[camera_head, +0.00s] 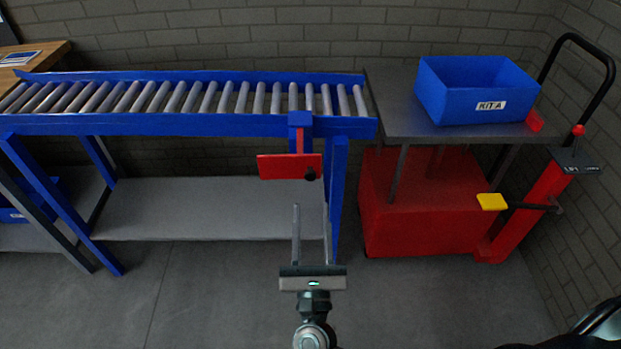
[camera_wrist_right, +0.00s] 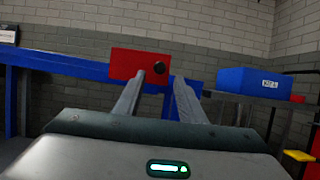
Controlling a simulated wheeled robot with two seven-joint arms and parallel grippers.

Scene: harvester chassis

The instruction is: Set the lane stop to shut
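The lane stop is a red plate (camera_head: 278,167) with a black knob (camera_head: 311,174) at its right end. It hangs on a red stem from a blue bracket (camera_head: 300,119) on the front rail of the roller conveyor (camera_head: 190,124). The plate lies level, in front of and below the rail. My right gripper (camera_head: 311,212) is open and empty, pointing at the conveyor just below the knob. In the right wrist view the plate (camera_wrist_right: 130,64) is ahead, and the knob (camera_wrist_right: 159,68) shows between the fingertips (camera_wrist_right: 161,80), apparently untouched. My left gripper is out of view.
A red lift cart (camera_head: 420,215) with a grey top stands at the conveyor's right end, carrying a blue bin (camera_head: 460,95) labelled KIT A. A grey shelf (camera_head: 200,210) sits under the conveyor. The floor in front is clear.

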